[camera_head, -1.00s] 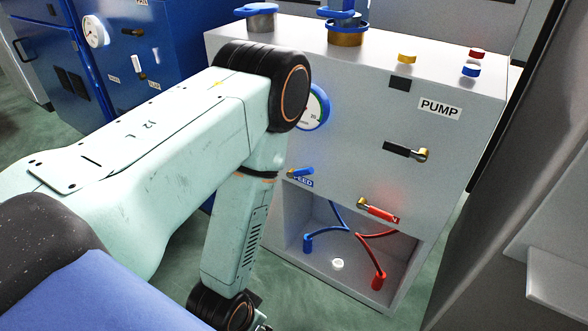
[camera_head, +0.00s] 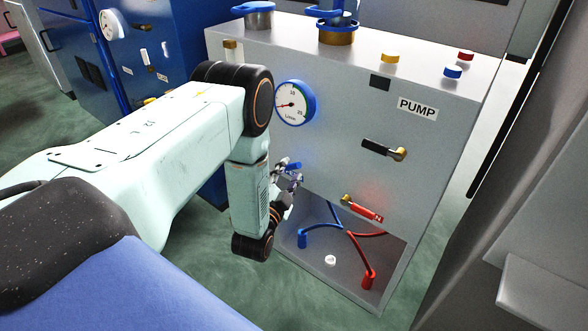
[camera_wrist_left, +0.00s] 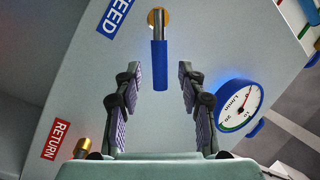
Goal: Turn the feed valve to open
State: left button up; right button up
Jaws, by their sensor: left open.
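The feed valve has a blue lever handle (camera_head: 291,167) on the front of the grey pump cabinet (camera_head: 335,110). In the left wrist view the blue handle (camera_wrist_left: 160,66) hangs from a brass fitting beside the FEED label (camera_wrist_left: 117,14). My left gripper (camera_head: 291,181) is at the valve, partly hidden by its own arm. In the left wrist view the open fingers (camera_wrist_left: 159,84) stand on either side of the handle's lower end, with a visible gap on both sides. My right gripper is not in view.
A round gauge (camera_head: 296,103) sits above the valve. A red-handled valve (camera_head: 366,210) is to its lower right and a black-handled valve (camera_head: 384,149) to its right. Below is an open recess with a blue hose (camera_head: 315,226) and a red hose (camera_head: 368,262).

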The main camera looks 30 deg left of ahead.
aim_at(291, 169)
pick_arm(q)
jog(key=shift+b+x, duration=0.4)
jog(key=shift+x, duration=1.3)
jog(key=shift+a, duration=0.15)
jog(key=shift+f, duration=0.1)
grip_shut()
